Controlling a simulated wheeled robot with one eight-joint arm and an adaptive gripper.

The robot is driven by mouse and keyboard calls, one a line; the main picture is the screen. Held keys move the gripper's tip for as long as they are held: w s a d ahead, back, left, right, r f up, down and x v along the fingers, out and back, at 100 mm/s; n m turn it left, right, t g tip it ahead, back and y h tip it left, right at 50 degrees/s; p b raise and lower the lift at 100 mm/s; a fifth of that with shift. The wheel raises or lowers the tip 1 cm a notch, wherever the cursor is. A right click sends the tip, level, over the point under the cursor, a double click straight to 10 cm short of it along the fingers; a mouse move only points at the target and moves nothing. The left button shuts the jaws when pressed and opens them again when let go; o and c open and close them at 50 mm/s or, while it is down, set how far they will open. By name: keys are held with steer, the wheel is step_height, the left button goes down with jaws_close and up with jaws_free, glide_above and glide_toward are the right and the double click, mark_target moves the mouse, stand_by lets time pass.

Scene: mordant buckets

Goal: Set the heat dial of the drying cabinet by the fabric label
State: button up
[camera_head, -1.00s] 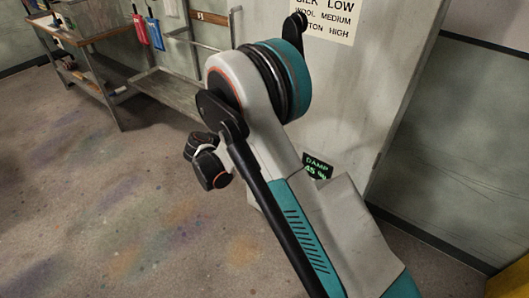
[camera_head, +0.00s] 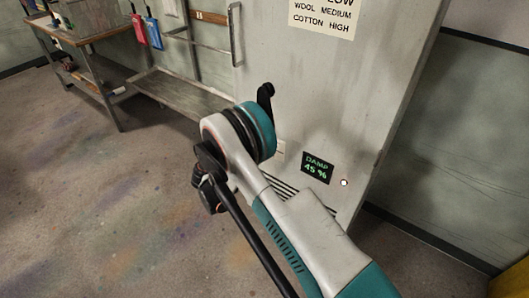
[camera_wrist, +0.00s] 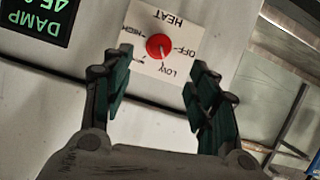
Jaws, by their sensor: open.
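The red heat dial (camera_wrist: 159,46) sits on a white plate marked HEAT, OFF, LOW and HIGH, upside down in the wrist view; one mark is partly hidden by a finger. A pale line on the dial appears to point towards LOW. My gripper (camera_wrist: 157,64) is open, its two dark green fingers on either side of the dial, apparently clear of it. The grey drying cabinet (camera_head: 380,95) stands ahead in the head view. Its printed sign (camera_head: 322,16) reads WOOL MEDIUM, COTTON HIGH, with the top line cut off. My arm hides the dial there.
A DAMP 45 % display (camera_head: 317,167) is on the cabinet front. A metal workbench (camera_head: 100,35) stands at the back left, with a red tag (camera_head: 138,29) and a blue tag (camera_head: 153,33) hanging near it. The speckled floor at left is clear.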

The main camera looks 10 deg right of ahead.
steer(key=b+x, duration=0.3)
steer(key=x, duration=0.8)
steer(key=shift+w, duration=0.1)
steer(key=c, duration=1.1)
